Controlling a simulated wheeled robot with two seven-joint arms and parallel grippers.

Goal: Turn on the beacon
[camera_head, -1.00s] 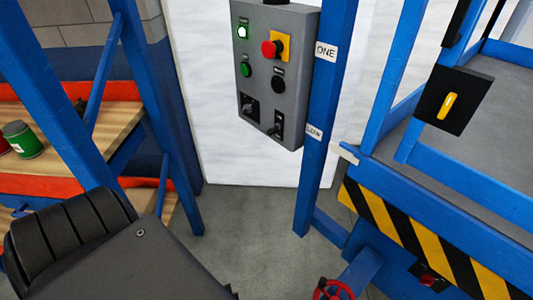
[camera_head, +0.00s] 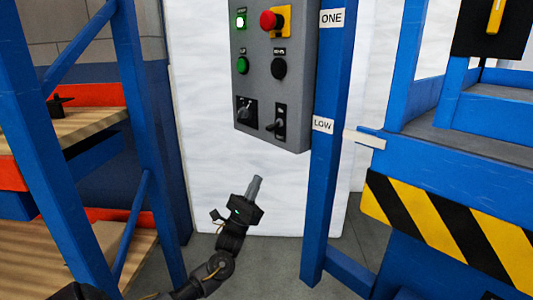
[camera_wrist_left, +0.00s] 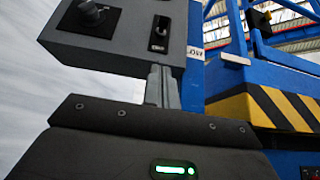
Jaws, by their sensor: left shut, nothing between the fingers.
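The grey control panel (camera_head: 258,105) hangs on the white wall beside a blue post. It has a lit green lamp (camera_head: 240,20), a red mushroom button (camera_head: 270,20) on yellow, a green button (camera_head: 242,66) and a black button (camera_head: 279,68). Below are a rotary knob (camera_head: 245,109) and a toggle switch (camera_head: 279,123). The small labels are unreadable, and no beacon is recognisable. My left gripper (camera_head: 257,181) is shut and empty, pointing up just below the panel. In the left wrist view its fingers (camera_wrist_left: 162,84) appear below the toggle (camera_wrist_left: 160,32), with the knob (camera_wrist_left: 93,13) further left. My right gripper is out of view.
The blue post (camera_head: 325,150) carries ONE and LOW labels. A blue frame with a black and yellow striped bar (camera_head: 440,235) stands at right. A blue rack with wooden shelves (camera_head: 65,130) stands at left. White wall is clear below the panel.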

